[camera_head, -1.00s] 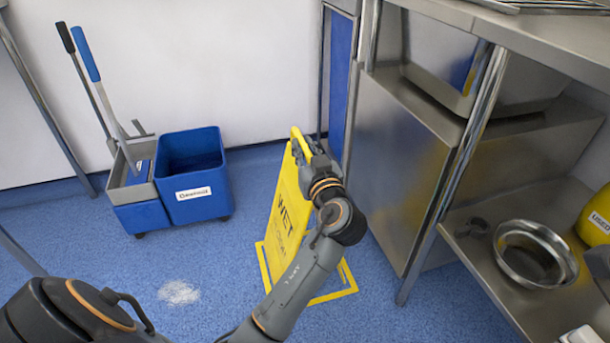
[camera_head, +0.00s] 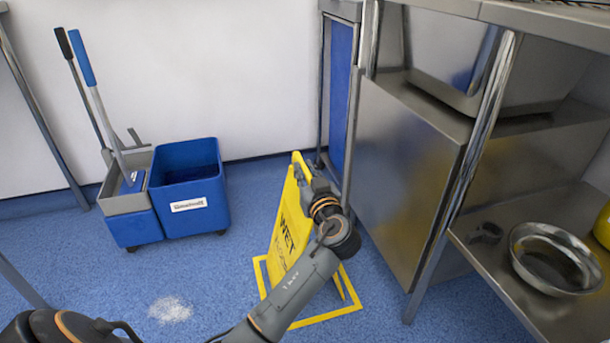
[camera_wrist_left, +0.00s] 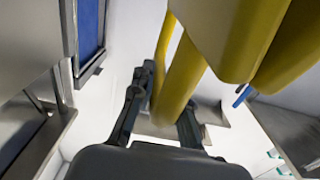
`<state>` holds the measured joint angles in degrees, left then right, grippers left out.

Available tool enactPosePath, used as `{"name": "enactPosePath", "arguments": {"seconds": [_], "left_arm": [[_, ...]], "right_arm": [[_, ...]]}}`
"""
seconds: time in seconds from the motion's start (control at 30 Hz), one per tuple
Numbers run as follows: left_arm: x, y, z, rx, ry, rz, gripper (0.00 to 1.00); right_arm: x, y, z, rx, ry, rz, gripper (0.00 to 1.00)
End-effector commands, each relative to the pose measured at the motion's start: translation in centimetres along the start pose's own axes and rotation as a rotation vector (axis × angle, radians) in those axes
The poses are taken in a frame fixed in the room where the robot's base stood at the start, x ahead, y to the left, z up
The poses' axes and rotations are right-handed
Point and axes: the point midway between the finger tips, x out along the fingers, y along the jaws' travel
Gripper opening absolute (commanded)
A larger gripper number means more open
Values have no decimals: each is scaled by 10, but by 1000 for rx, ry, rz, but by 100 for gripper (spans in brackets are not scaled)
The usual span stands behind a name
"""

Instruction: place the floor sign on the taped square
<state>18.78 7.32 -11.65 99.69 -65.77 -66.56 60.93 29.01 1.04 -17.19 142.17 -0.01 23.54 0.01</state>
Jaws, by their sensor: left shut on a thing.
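The yellow floor sign (camera_head: 285,222), with "WET" on its face, stands upright in the head view, right of the middle. My left gripper (camera_head: 305,172) is shut on its top. In the left wrist view, the gripper (camera_wrist_left: 158,112) has a yellow bar of the sign (camera_wrist_left: 182,80) between its fingers. The yellow taped square (camera_head: 325,317) is on the blue floor around the sign's foot. My forearm hides part of the sign's lower edge, so I cannot tell if it touches the floor. My right gripper is not in view.
A blue mop bucket (camera_head: 190,195) with handles stands left by the white wall. A pale spot (camera_head: 170,309) lies on the floor. A steel cabinet (camera_head: 405,170) stands close on the right, with a metal bowl (camera_head: 556,257) on a low shelf. Floor between bucket and sign is clear.

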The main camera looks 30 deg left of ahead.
Motion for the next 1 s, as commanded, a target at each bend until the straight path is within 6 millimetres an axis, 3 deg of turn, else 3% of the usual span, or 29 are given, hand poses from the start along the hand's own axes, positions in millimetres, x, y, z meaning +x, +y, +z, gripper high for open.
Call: {"name": "enactPosePath", "arguments": {"seconds": [0.27,0.3,0.4,0.8,0.9,1.0], "left_arm": [[0,0,0,-2,4,0,0],[0,0,2,-1,0,0,18],[0,0,1,0,0,0,38],[0,0,-3,0,1,0,39],[-15,1,-2,-1,-4,3,39],[-35,0,-4,-2,-5,3,39]], "right_arm": [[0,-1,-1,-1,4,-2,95],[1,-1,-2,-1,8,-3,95],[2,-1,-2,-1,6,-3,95],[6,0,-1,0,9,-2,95],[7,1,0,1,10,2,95],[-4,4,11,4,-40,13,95]]}}
